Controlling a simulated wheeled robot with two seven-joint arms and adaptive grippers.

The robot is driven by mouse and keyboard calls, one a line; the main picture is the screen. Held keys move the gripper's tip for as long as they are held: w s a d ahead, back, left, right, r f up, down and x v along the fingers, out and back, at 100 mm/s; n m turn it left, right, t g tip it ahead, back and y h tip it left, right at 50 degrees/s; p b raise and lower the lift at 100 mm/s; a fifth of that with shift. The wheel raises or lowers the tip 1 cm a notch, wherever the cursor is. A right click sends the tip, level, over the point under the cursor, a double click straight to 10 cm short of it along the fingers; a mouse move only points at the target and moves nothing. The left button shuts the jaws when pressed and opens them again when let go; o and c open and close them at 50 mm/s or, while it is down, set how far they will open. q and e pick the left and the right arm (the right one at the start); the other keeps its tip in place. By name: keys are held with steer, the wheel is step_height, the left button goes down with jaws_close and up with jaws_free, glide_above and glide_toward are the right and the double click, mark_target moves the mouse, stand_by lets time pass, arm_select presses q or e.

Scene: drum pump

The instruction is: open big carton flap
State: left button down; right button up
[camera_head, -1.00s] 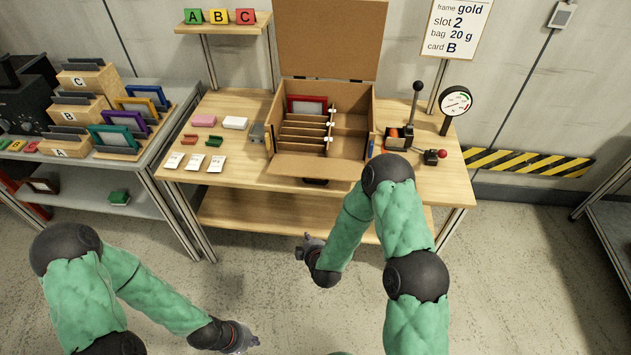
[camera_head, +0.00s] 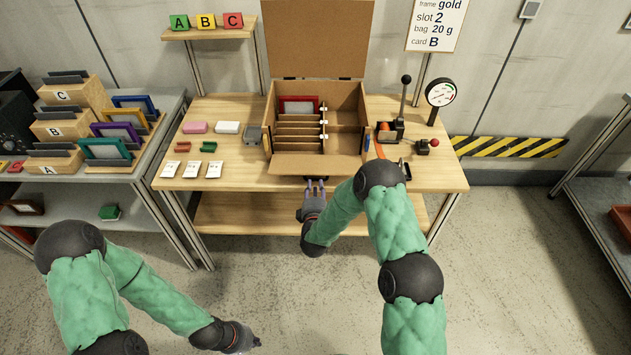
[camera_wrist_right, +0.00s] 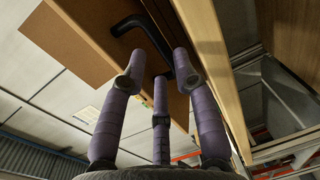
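The big carton (camera_head: 368,101) stands on the table, its tall back flap (camera_head: 318,38) upright and its front flap (camera_head: 318,163) folded outward toward me. A black handle (camera_head: 316,179) shows just below the front flap, partly hidden. In the right wrist view the black handle (camera_wrist_right: 150,38) is by a brown panel (camera_wrist_right: 72,42). My right gripper (camera_head: 316,184) is in front of the table edge, just below the handle. Its purple fingers (camera_wrist_right: 160,75) are spread apart around the handle's near end, and contact cannot be told. My left gripper (camera_head: 250,343) hangs low over the floor, its fingers hardly visible.
The wooden table (camera_head: 240,176) has small blocks and white cards left of the carton. A lever device (camera_head: 390,133) and gauge (camera_head: 440,92) stand right of it. A shelf with frames (camera_head: 106,150) is at the left. Dividers and a red frame (camera_head: 299,105) are inside the carton.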

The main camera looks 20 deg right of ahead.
mark_target(316, 180)
steer(key=shift+b+x, duration=0.45)
steer(key=shift+x, duration=1.9)
jaws_close()
